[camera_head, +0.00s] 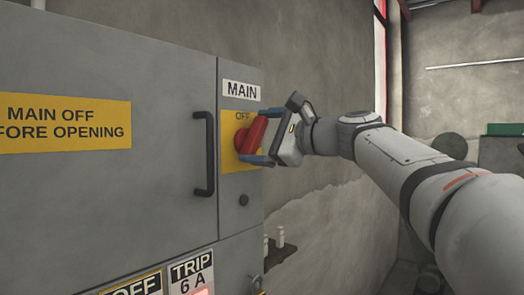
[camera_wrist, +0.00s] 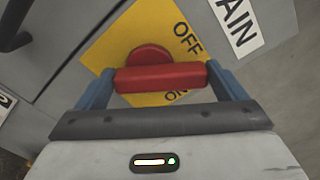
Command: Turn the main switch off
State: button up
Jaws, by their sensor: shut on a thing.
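The main switch is a red rotary handle (camera_head: 254,133) on a yellow plate (camera_head: 228,158), under a MAIN label on a grey cabinet. The plate reads OFF at the top. In the wrist view the red handle (camera_wrist: 160,77) points between the OFF and ON words, tilted to the plate's edges, with ON partly hidden. My gripper (camera_head: 262,137) is shut on the handle. Its blue fingers sit at the handle's two ends in the wrist view (camera_wrist: 160,84).
A dark vertical door handle (camera_head: 205,154) stands just left of the switch. A yellow warning sign (camera_head: 65,124) is on the cabinet door, and an OFF label and a lit TRIP panel (camera_head: 192,276) are below. Open room lies right of the cabinet edge.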

jog(key=n+b, duration=0.1)
jog(key=n, duration=0.1)
jog(key=n+b, duration=0.1)
jog(key=shift+s+a+f+n+b, duration=0.15)
jog(key=shift+a+f+n+b, duration=0.1)
jog(key=shift+n+b, duration=0.1)
jog(key=shift+s+r+n+b, duration=0.1)
jog(key=shift+s+n+b, duration=0.05)
jog(key=shift+n+b, duration=1.05)
jog(key=shift+n, duration=0.35)
jog(key=o, duration=0.7)
jog(key=b+v, duration=0.1)
jog(key=v, duration=0.6)
jog(key=shift+s+d, duration=0.3)
